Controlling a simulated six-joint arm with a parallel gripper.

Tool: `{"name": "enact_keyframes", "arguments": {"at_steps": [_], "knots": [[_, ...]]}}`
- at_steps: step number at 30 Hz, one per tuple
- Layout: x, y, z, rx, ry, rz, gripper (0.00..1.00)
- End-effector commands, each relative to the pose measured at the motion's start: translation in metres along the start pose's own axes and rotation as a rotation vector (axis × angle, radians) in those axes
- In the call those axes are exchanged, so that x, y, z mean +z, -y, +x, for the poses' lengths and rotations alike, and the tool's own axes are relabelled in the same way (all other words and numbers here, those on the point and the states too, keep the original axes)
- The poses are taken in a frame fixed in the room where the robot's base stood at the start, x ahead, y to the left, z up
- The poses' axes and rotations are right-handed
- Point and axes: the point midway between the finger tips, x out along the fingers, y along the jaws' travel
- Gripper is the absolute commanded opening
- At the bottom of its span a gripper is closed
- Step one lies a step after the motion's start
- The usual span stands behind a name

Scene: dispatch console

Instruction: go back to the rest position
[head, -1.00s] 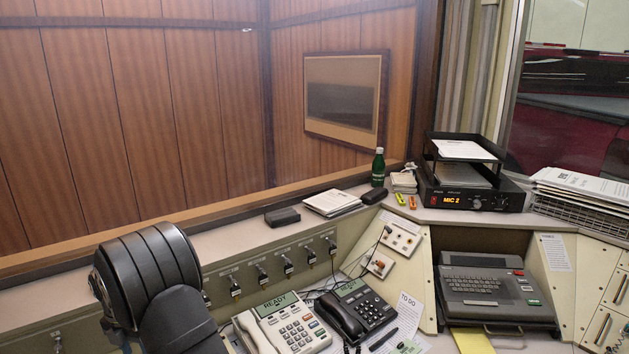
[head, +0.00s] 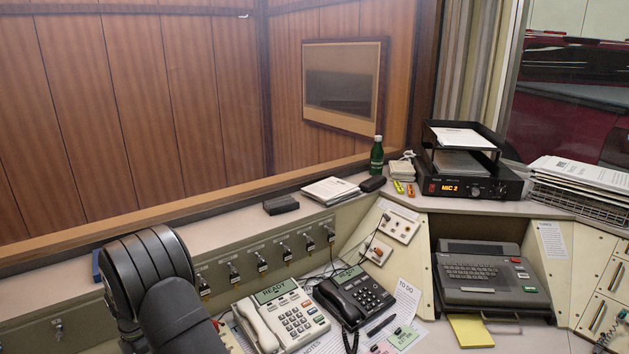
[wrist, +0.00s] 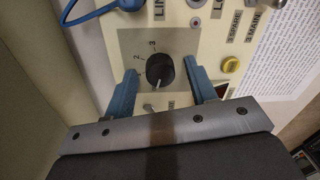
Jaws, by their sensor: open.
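In the wrist view my gripper (wrist: 160,66) is open, its two blue fingers spread on either side of a black rotary knob (wrist: 160,68). A gap shows between the knob and each finger; I cannot tell how far the fingertips are above the panel. The knob sits on a grey plate (wrist: 130,45) marked 2 and 3, on a cream panel. A pale mark shows on the knob's lower edge. In the head view my dark arm stands at the lower left, and my gripper and this knob cannot be clearly made out there.
A blue cable (wrist: 92,12) and a yellow button (wrist: 231,64) lie close to the fingers. In the head view a row of key switches (head: 262,261), a white phone (head: 283,318) and a black phone (head: 355,296) are right of my arm. The space above the desk is open.

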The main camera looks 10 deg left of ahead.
Motion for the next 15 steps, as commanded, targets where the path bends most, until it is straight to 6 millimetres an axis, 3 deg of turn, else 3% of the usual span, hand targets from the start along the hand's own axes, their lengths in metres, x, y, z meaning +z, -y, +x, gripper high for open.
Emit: {"name": "enact_keyframes", "arguments": {"at_steps": [15], "knots": [[0.0006,0.0000,-0.0002,0.000,-0.023,0.445,0.52]]}}
